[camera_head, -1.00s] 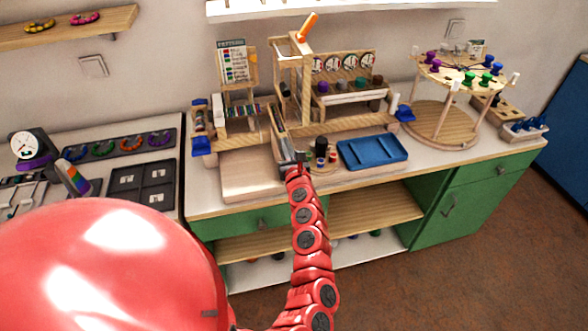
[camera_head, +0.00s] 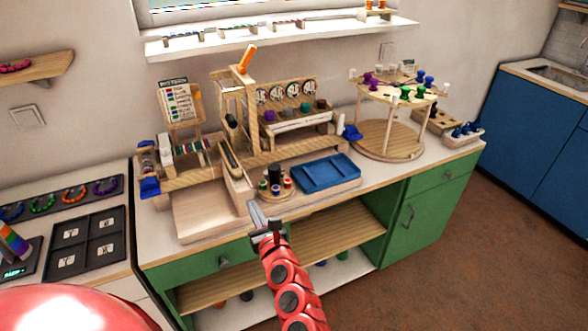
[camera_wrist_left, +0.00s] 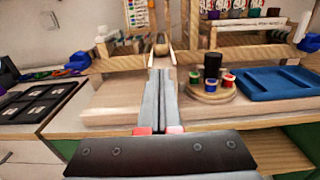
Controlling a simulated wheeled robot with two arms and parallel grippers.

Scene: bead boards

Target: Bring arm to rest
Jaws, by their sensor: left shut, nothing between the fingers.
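My left gripper (camera_head: 260,218) is at the end of the red arm, just in front of the front edge of the worktop. In the left wrist view its long grey fingers (camera_wrist_left: 158,98) lie together with nothing between them. They point toward the wooden bead station. My right gripper does not show in either view.
A blue tray (camera_head: 325,173) and a round wooden holder with small spools (camera_head: 277,190) stand behind the gripper on the worktop. A pale wooden board (camera_head: 206,212) lies to the left. A round two-level stand (camera_head: 392,138) is at the right. Green cabinets (camera_head: 432,205) with open shelves are below.

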